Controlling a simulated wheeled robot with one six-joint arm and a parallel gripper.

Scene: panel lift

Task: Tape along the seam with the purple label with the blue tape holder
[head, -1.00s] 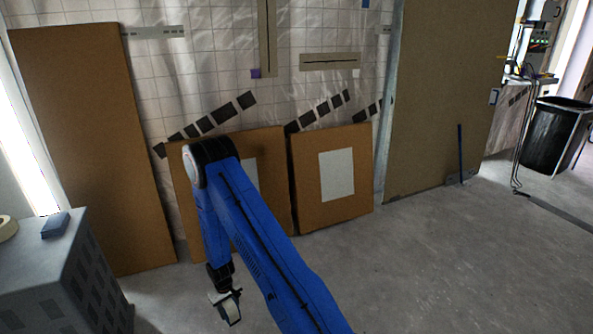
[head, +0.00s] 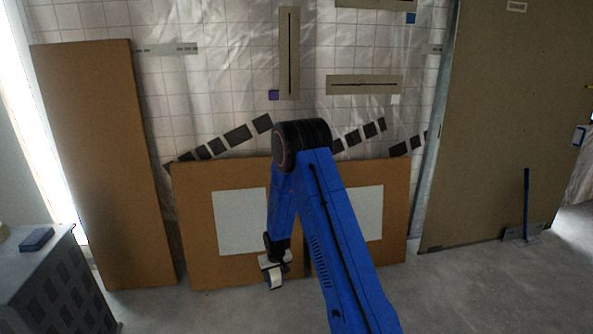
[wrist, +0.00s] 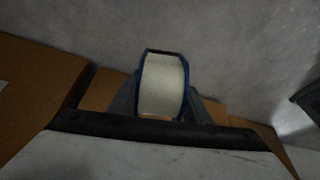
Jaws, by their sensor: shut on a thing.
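The purple label (head: 273,95) is on the tiled-pattern wall sheet, at the lower left of a vertical beige strip with a dark seam (head: 289,52). My gripper (head: 276,262) hangs low in front of the leaning boards, well below the seam. It is shut on the blue tape holder (head: 275,279), which carries a pale roll. In the wrist view the tape holder (wrist: 162,84) sits between the fingers, with its blue frame around the roll. The fingers partly hide its lower sides.
Other seams lie to the right: a horizontal one (head: 364,85) and one at the top near a blue label (head: 410,18). Brown boards (head: 190,230) with pale sheets lean below. A grey cabinet (head: 60,285) stands at left. A large panel (head: 490,130) stands at right.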

